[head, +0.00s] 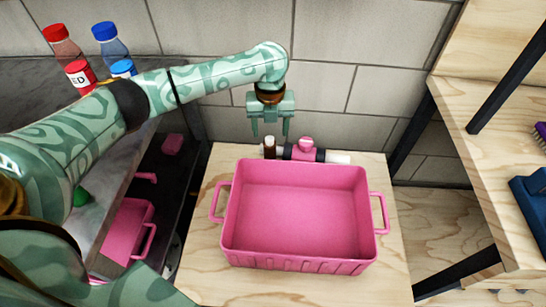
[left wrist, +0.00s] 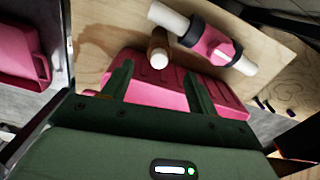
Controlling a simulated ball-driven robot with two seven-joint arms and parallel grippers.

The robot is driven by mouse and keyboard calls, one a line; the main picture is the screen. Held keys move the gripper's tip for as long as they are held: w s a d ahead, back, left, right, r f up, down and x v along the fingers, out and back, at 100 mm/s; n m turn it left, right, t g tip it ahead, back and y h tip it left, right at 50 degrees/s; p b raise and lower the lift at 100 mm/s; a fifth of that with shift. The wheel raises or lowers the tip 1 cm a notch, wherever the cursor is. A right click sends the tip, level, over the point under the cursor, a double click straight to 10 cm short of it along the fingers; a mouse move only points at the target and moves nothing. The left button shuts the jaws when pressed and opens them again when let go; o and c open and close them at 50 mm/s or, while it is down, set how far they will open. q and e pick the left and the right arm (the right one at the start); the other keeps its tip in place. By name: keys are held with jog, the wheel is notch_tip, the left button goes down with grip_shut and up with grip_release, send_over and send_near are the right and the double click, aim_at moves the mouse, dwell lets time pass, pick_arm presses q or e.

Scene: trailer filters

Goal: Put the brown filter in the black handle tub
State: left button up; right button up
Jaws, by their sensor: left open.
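The brown filter (head: 269,147) is a small dark brown cylinder behind the pink tub's back rim. In the left wrist view it shows as a brown cylinder with a pale end (left wrist: 158,50). My left gripper (head: 270,130) hangs fingers down just above it, open; in the left wrist view the filter's end lies ahead, between the finger lines (left wrist: 158,82). I cannot tell whether the fingers reach around it. A large empty pink tub (head: 228,205) with pink side handles stands on the wooden board. I see no black handle on it. My right gripper is out of view.
A pink fitting with black bands and a white tube (head: 340,157) lies right beside the filter. A smaller pink tub (head: 125,225) sits on the lower shelf at left. Red-capped (head: 62,45) and blue-capped (head: 108,40) bottles stand on the left counter. Wooden shelves (head: 500,180) stand right.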

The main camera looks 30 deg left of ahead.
aim_at(269, 147)
pick_arm(q)
notch_tip(269, 147, down, 3)
jog(key=shift+f+b, duration=0.15)
jog(key=shift+b, duration=0.45)
jog(key=f+b, duration=0.3)
jog(key=f, duration=0.2)
jog(key=shift+w+a+b, duration=0.1)
jog(key=shift+a+b, duration=0.1)
jog(key=shift+b, duration=0.2)
jog(key=shift+f, duration=0.1)
jog(key=shift+r, duration=0.2)
jog(key=c, duration=1.2)
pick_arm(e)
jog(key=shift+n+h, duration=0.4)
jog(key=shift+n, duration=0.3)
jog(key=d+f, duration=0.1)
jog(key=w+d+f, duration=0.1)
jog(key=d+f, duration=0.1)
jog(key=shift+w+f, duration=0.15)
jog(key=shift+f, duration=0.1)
pick_arm(q)
jog(key=shift+o, duration=0.2)
